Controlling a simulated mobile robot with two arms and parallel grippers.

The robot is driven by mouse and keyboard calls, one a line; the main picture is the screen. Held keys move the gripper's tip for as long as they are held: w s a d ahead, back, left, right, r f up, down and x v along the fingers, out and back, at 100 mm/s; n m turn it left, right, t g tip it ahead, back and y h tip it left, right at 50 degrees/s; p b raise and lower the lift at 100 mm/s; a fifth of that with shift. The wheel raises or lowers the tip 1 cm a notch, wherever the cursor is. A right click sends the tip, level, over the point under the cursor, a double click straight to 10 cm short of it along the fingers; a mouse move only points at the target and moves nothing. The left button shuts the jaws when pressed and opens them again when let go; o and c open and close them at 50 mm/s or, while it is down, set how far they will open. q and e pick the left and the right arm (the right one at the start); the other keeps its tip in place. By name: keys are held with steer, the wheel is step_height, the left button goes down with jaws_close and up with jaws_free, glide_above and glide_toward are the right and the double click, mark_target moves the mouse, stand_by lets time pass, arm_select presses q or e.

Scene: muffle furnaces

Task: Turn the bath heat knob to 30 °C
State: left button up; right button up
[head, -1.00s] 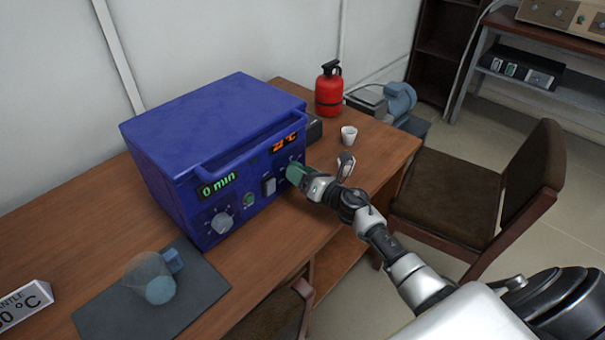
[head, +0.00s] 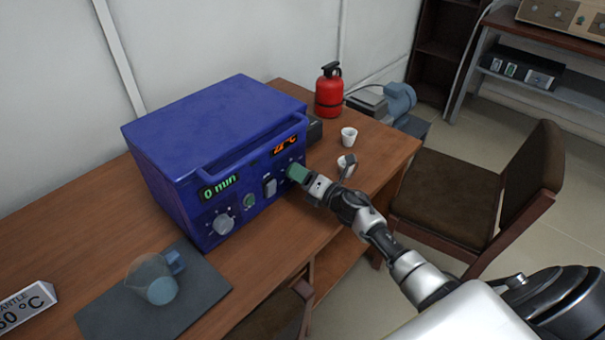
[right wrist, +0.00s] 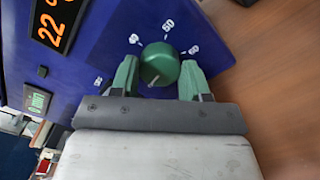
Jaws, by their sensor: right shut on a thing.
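The bath is a blue box (head: 215,125) with an orange display reading 22 °C (head: 285,144) and a green display reading 0 min (head: 219,187). The green heat knob (right wrist: 160,63) is on its front panel, under the orange display, with a pale pointer line and numbers around it. My right gripper (head: 298,174) is at the panel, hiding the knob in the head view. In the right wrist view its green fingertips (right wrist: 160,78) are on either side of the knob, shut on it. My left gripper is not in view.
A grey knob (head: 222,224) and a small green knob (head: 249,201) are further left on the panel. A beaker (head: 158,280) stands on a dark mat (head: 205,290). White cups (head: 349,136) and a red extinguisher (head: 329,92) are to the right, and a chair (head: 475,190) is beside the table.

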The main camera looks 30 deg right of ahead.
steer(key=m+p, duration=0.1)
steer(key=m, duration=0.3)
steer(key=shift+m, duration=0.3)
steer(key=shift+m+p, duration=0.5)
steer(key=shift+m, duration=1.1)
steer(key=shift+f, duration=0.1)
steer(key=o, duration=0.9)
steer(key=shift+d, duration=0.1)
steer(key=shift+s, duration=0.1)
steer(key=v, duration=1)
steer(key=shift+s+d+b, duration=0.15)
steer(key=shift+s+b, duration=0.1)
steer(key=shift+b, duration=0.05)
